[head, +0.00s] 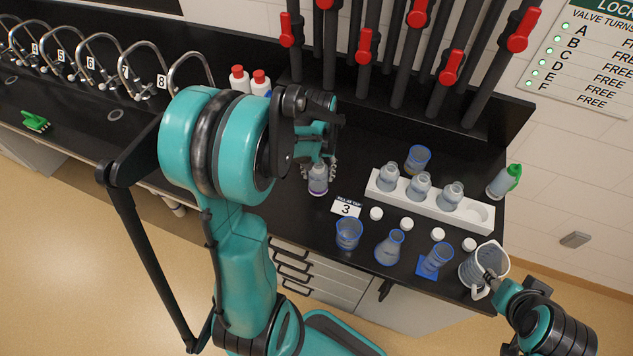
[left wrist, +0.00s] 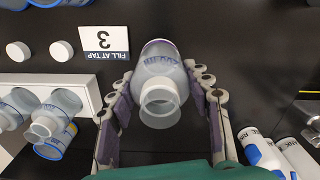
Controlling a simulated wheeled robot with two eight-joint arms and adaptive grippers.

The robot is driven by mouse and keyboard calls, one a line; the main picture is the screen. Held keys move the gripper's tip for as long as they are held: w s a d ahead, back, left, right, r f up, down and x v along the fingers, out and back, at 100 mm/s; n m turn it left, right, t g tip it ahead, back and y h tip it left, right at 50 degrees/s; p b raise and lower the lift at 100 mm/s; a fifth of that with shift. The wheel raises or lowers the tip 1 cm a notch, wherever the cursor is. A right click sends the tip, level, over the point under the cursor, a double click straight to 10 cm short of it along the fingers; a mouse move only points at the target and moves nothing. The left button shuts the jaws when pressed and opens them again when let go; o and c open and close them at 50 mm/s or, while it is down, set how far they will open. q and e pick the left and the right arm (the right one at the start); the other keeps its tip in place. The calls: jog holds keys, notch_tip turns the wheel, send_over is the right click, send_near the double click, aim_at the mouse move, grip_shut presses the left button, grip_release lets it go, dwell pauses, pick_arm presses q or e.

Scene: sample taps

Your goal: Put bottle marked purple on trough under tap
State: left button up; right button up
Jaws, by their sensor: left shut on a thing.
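The bottle marked purple (head: 318,182) is clear, with a purple band at its base. My left gripper (head: 318,165) is shut on it, at or just above the black bench; contact with the bench is unclear. In the left wrist view the bottle (left wrist: 160,88) sits between the two fingers (left wrist: 165,105), open neck toward the camera. Curved taps (head: 133,72) line the bench at the left, with plates such as 5, 6 and 8. The black trough (head: 85,125) runs beneath them. My right gripper (head: 492,277) is at a clear jug (head: 476,268); its fingers are unclear.
A card (head: 346,209) reads "FILL AT TAP 3". A white rack (head: 385,200) holds several bottles, with one empty place at right. Beakers, a flask (head: 390,247) and white caps stand in front. Red-capped bottles (head: 240,78) stand behind my left arm. Red-handled pipes (head: 367,60) rise behind.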

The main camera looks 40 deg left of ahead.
aim_at(316, 182)
pick_arm(q)
jog(key=shift+s+a+f, duration=0.25)
jog(key=shift+s+f, duration=0.1)
jog(key=shift+f, duration=0.1)
jog(key=shift+f+b, duration=0.55)
jog(key=shift+f, duration=1.3)
jog(key=shift+f, duration=0.2)
jog(key=o, duration=1.1)
jog(key=shift+o, duration=0.2)
jog(key=shift+r, duration=0.15)
